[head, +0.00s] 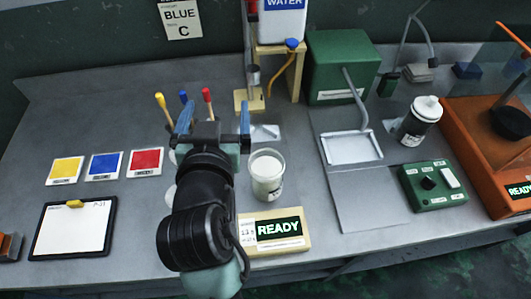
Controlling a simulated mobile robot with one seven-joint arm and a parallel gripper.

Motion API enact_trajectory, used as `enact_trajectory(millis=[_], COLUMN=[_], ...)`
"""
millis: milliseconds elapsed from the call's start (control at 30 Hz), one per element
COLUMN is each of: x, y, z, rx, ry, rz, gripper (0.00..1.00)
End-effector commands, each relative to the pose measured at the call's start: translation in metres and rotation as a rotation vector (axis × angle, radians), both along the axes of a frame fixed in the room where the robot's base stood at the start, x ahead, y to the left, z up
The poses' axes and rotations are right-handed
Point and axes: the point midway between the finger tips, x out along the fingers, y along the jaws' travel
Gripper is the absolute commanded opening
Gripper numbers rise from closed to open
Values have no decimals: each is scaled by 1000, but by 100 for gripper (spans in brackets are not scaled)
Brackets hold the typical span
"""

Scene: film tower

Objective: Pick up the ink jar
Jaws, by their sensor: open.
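My gripper (215,118) is over the middle of the bench, with its two blue fingers apart and nothing visible between them. Two jars could be the ink jar; I cannot tell which. A clear glass jar (267,176) with white contents and a small label stands upright just right of my arm, apart from the fingers. A dark jar (418,122) with a white lid and pale label stands upright farther right, well away from my gripper. My arm partly hides some pale round things at its left side.
A READY display (279,229) sits in front of the glass jar. Yellow, blue and red cards (105,165) and a clipboard (74,229) lie left. A green box (341,67), green control box (432,185) and orange machine (488,155) stand right. Colored-tipped sticks rise behind my gripper.

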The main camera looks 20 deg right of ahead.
Motion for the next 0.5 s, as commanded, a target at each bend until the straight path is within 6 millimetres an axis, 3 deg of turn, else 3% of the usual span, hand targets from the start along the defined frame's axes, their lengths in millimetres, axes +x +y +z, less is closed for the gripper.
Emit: enact_trajectory(millis=[33,100,200,333,500], x=[-17,-41,-72,-101,-114], y=[-9,-17,-22,-19,-17], z=[-26,-60,-97,-124,-136], rx=[9,16,22,26,26], ry=[55,93,126,142,145], rz=[-61,-138,-221,-280,-308], gripper=[100,100,100,100,100])
